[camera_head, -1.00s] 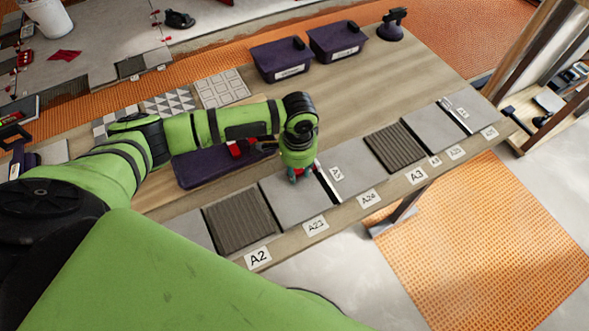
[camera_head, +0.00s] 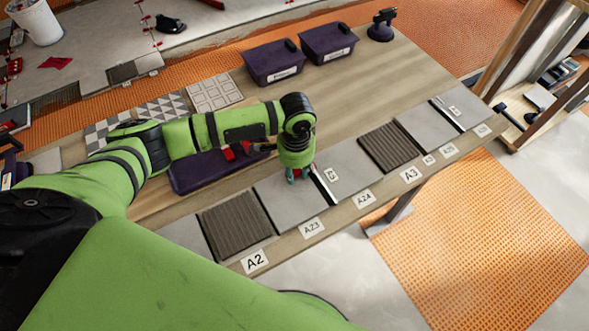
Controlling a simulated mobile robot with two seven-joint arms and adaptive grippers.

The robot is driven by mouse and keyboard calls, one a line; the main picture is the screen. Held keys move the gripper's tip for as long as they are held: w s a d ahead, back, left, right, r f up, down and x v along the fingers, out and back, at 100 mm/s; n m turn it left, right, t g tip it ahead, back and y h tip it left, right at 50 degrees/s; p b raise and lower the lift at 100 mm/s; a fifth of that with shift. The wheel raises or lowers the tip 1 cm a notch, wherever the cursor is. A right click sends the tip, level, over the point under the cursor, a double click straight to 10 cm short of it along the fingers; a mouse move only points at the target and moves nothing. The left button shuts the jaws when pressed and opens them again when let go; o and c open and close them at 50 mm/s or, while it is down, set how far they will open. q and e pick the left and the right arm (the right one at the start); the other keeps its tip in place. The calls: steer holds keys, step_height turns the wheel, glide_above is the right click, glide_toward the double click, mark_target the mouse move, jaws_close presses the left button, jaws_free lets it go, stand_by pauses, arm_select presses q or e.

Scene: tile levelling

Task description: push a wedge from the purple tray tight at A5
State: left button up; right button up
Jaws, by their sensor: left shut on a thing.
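My left gripper (camera_head: 298,178) points down over the joint at A5, between the grey tile at A23 (camera_head: 285,208) and the grey tile at A24 (camera_head: 358,170). It is shut on a small red wedge (camera_head: 304,174), mostly hidden by the fingers. The white A5 label (camera_head: 332,174) lies just right of the gripper, beside a dark gap with a white strip. I cannot tell how deep the wedge sits. The purple tray (camera_head: 200,178) lies behind the tiles with red wedges (camera_head: 237,150) at its right end, partly covered by my arm. My right gripper is not in view.
A ribbed dark tile (camera_head: 235,225) lies at A2 and another (camera_head: 388,147) near A3. Two purple lidded boxes (camera_head: 273,66) (camera_head: 327,45) and a dark suction tool (camera_head: 381,26) stand at the back. The board (camera_head: 370,98) between boxes and tiles is clear.

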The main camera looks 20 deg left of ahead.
arm_select(q)
steer(key=shift+w+d+r, duration=0.15)
steer(key=shift+w+d, duration=0.35)
steer(key=shift+w, duration=0.2)
stand_by(0.8)
steer(key=o, duration=0.9)
steer(key=shift+d, duration=0.1)
steer(key=r, duration=1.1)
steer(key=shift+s+a+r, duration=0.2)
steer(key=shift+r, duration=0.2)
steer(key=shift+f, duration=0.1)
